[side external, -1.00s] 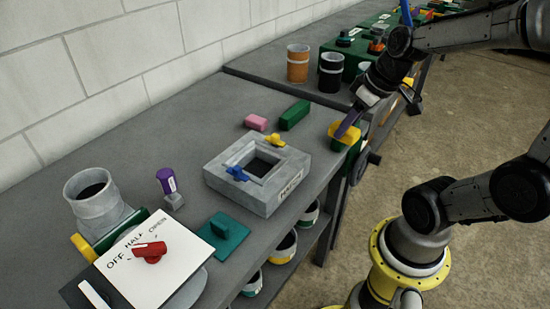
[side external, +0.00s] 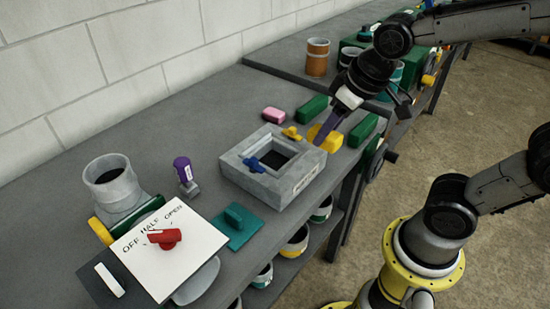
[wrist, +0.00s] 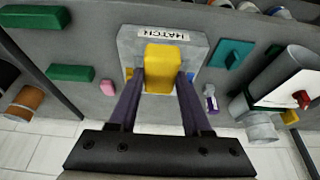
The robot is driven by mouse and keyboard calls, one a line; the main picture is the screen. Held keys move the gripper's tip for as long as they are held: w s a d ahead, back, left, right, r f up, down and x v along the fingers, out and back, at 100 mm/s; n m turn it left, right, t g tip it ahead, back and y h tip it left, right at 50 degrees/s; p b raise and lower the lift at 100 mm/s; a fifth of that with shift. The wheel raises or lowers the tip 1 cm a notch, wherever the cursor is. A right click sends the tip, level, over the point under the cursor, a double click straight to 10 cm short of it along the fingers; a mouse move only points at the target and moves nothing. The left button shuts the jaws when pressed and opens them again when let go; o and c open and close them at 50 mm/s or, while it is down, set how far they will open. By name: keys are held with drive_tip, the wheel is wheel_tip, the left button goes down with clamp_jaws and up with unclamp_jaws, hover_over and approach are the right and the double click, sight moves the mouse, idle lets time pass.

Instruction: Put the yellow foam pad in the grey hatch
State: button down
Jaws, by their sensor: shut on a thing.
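The yellow foam pad (side external: 330,140) is held between the purple fingers of my gripper (side external: 322,137). In the wrist view the pad (wrist: 167,70) sits between the fingertips of my gripper (wrist: 160,77). The grey hatch (side external: 290,187) is a square block with an opening in its top, a blue latch (side external: 254,165) and a yellow latch (side external: 292,133). In the side view the pad shows at the hatch's far right corner. In the wrist view it covers most of the opening of the hatch (wrist: 200,48). Its height above the hatch is hard to tell.
A pink block (side external: 273,114) and green blocks (side external: 313,108) (side external: 363,130) lie beyond the hatch. A teal handled plate (side external: 236,226), a purple-topped switch (side external: 183,170) and a grey pipe stub (side external: 114,182) stand on the near side. The bench edge runs close to the hatch.

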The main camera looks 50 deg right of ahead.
drive_tip(key=w+f, duration=0.1)
drive_tip(key=w, duration=0.1)
drive_tip(key=w+f, duration=0.1)
drive_tip(key=w, duration=0.2)
drive_tip(key=w+f, duration=0.1)
drive_tip(key=w, duration=0.1)
drive_tip(key=shift+w+a+f, duration=0.15)
drive_tip(key=shift+w+f, duration=0.15)
drive_tip(key=w+f, duration=0.4)
drive_tip(key=f, duration=0.1)
drive_tip(key=shift+w+a, duration=0.1)
drive_tip(key=shift+w, duration=0.05)
drive_tip(key=shift+w+f, duration=0.4)
drive_tip(key=shift+f, duration=1.5)
drive_tip(key=shift+f, duration=0.15)
drive_tip(key=c, duration=0.6)
unclamp_jaws()
